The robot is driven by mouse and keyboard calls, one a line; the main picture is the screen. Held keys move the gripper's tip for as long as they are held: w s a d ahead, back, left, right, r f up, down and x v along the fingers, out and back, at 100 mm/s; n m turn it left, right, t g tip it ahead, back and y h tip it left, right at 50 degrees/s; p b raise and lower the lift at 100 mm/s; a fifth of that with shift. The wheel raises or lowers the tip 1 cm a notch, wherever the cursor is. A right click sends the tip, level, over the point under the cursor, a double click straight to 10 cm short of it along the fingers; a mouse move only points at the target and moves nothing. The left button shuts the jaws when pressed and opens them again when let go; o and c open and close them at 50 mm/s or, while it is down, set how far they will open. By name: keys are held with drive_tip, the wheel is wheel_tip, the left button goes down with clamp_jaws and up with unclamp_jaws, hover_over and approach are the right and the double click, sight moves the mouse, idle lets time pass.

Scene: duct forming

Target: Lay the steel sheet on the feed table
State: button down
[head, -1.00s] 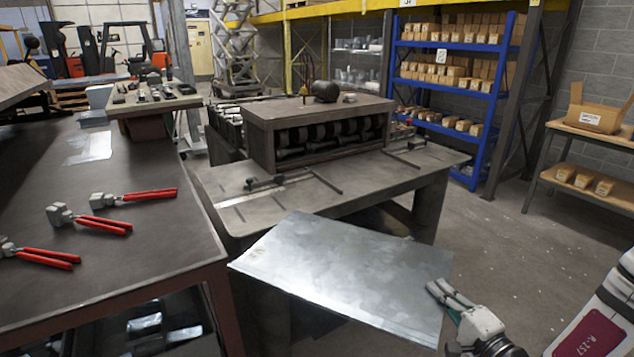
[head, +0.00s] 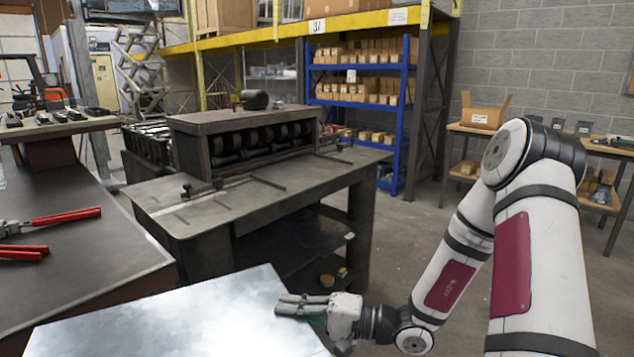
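The steel sheet (head: 180,322) is a flat, shiny grey plate at the bottom of the head view, held in the air and cut off by the lower frame edge. My gripper (head: 290,304) is shut on the sheet's right edge, with one finger lying over its top face; the lower finger is mostly hidden. The feed table (head: 225,208) is a dark flat top in front of the roller machine (head: 245,140). The sheet is nearer to me than the table's front edge and apart from it.
Two dark bars (head: 268,182) and a small clamp-like fitting (head: 200,188) stand on the feed table. A workbench (head: 75,240) with red-handled tools (head: 66,217) is close on the left. Open floor (head: 420,240) lies right of the table, before a blue shelf (head: 405,110).

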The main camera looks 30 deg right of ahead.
drive_tip(key=shift+s+d+f+n+g+y+b, duration=0.1)
drive_tip(key=shift+s+f+n+g+y+b, duration=0.1)
drive_tip(key=shift+f+b, duration=0.3)
drive_tip(key=shift+s+f+n+g+y+b, duration=0.1)
drive_tip(key=shift+f+n+g+y+b, duration=0.1)
drive_tip(key=shift+f+b, duration=0.2)
drive_tip(key=shift+d, duration=0.15)
drive_tip(key=d+r+m+t+h, duration=0.2)
drive_tip(key=d+r+m+h, duration=0.3)
drive_tip(key=d, duration=1)
drive_tip(key=d+r+m+t+h, duration=0.2)
drive_tip(key=d+r+m+h, duration=0.2)
drive_tip(key=d+h, duration=0.5)
drive_tip(key=s+d+r+m+t+h, duration=0.1)
drive_tip(key=d+r+m+h, duration=0.4)
drive_tip(key=d, duration=1.7)
drive_tip(key=shift+d+r+m+t+h, duration=0.25)
drive_tip(key=shift+r+t+h, duration=0.25)
drive_tip(key=shift+t+h, duration=0.45)
drive_tip(key=shift+a, duration=0.1)
